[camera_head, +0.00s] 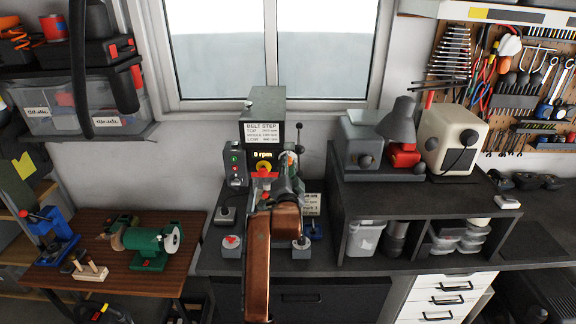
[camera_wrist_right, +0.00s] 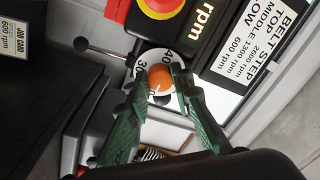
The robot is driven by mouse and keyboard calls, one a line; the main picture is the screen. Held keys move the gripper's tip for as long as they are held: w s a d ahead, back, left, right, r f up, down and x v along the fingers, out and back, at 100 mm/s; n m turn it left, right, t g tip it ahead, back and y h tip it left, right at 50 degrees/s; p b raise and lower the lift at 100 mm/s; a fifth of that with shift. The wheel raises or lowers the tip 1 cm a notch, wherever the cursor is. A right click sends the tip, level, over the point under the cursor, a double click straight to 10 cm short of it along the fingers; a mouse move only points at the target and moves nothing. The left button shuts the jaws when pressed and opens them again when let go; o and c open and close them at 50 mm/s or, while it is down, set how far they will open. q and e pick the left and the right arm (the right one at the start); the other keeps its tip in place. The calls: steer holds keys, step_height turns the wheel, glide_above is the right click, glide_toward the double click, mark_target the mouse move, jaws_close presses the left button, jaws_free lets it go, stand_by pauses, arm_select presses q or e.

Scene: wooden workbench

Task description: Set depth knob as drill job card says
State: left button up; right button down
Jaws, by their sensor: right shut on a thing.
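The drill press (camera_head: 266,103) stands at the back of the bench, its display reading 0 rpm. Its orange depth knob (camera_wrist_right: 160,77) shows in the right wrist view on a white dial (camera_wrist_right: 147,60) with 30 and 40 legible; a small white mark shows on the knob. My right gripper (camera_wrist_right: 161,80) is shut on this knob, a green finger on each side. In the head view my right arm hides much of the drill's lower part. The job card (camera_wrist_right: 16,39) is partly in the wrist view, with 600 rpm legible. My left gripper is not seen.
A red-and-yellow stop button (camera_wrist_right: 162,5) and a lever with a round black end (camera_wrist_right: 82,44) are close to my right gripper. A dark shelf unit (camera_head: 400,190) stands right of the drill. A green bench grinder (camera_head: 148,243) stands on the wooden table at left.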

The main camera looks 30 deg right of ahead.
steer(key=c, duration=1.7)
jaws_free()
step_height(320, 180, up, 10)
